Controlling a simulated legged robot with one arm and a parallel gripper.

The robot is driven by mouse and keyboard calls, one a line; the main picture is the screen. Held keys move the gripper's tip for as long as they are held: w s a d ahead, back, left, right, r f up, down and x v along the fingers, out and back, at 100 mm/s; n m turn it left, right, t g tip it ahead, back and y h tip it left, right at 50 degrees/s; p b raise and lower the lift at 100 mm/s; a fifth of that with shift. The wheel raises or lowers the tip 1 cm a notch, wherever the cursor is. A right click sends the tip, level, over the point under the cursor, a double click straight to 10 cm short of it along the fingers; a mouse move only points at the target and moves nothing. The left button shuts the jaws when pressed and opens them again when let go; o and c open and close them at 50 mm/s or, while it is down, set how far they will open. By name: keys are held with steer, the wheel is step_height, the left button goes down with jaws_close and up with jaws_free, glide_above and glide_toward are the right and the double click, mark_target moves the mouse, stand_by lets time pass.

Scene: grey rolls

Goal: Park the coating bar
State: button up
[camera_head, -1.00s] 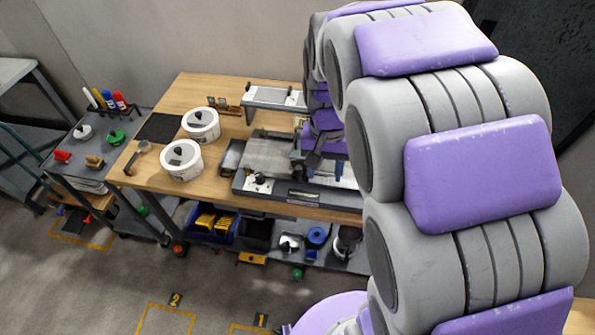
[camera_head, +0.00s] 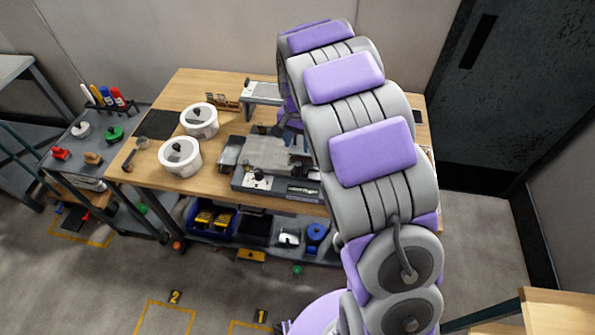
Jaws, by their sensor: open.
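The coater (camera_head: 255,178), a dark grey base with a pale flat plate (camera_head: 268,152), sits on the wooden workbench. My gripper (camera_head: 287,127) is above the far right part of the plate, open. My arm hides much of it and the coater's right end. A small dark piece lies near the plate's far edge beside the gripper; I cannot tell if it is the coating bar. Behind the coater is a pale raised stand (camera_head: 262,91), its right end hidden by my arm.
Two white round tubs (camera_head: 180,158) and a black mat (camera_head: 159,124) are on the bench's left. A wooden rack (camera_head: 222,101) stands at the back. A grey side cart (camera_head: 82,145) holds markers and small clamps. Bare wood shows at the bench's front left.

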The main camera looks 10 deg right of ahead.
mark_target(298, 171)
step_height(298, 171, down, 14)
steer(key=shift+f+b, duration=0.1)
steer(key=shift+b, duration=0.9)
jaws_close()
